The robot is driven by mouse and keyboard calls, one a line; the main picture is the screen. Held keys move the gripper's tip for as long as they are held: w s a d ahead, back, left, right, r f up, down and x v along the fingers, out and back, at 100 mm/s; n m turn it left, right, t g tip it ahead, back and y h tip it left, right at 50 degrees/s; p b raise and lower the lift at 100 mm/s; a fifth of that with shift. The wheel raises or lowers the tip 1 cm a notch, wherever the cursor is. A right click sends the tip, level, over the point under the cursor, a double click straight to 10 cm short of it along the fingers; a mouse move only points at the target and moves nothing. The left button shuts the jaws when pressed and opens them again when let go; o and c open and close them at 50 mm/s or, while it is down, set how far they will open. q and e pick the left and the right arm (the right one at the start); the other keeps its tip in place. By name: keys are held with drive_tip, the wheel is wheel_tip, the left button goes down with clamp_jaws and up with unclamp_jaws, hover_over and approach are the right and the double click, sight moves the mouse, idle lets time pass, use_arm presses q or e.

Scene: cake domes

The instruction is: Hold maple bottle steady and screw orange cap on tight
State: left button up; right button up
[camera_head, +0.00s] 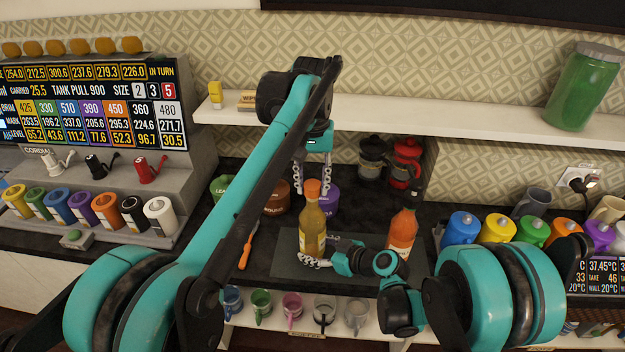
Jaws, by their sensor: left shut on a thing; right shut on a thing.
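The maple bottle (312,232), filled with amber liquid, stands upright on a dark mat (287,268) on the counter. The orange cap (312,187) sits at the top of its neck. My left gripper (312,184) comes down from above and is shut on the orange cap, with a finger on each side. My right gripper (316,258) comes in from the right, low down, and is shut on the lower part of the bottle. The contact between cap and neck is too small to judge for tightness.
An orange-handled tool (247,250) lies to the left. Brown (277,199) and purple (329,203) tubs stand behind the bottle. Several mugs (291,304) are on the lower shelf.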

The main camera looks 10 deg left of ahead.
use_arm(q)
drive_tip(key=shift+f, duration=0.65)
drive_tip(key=m, duration=0.5)
drive_tip(key=shift+m, duration=0.4)
drive_tip(key=m, duration=0.5)
drive_tip(key=shift+m, duration=0.3)
drive_tip(key=m, duration=0.5)
drive_tip(key=shift+a, duration=0.1)
drive_tip(key=m, duration=0.6)
drive_tip(key=shift+w+m, duration=0.1)
drive_tip(key=shift+m, duration=0.2)
drive_tip(key=o, duration=1.4)
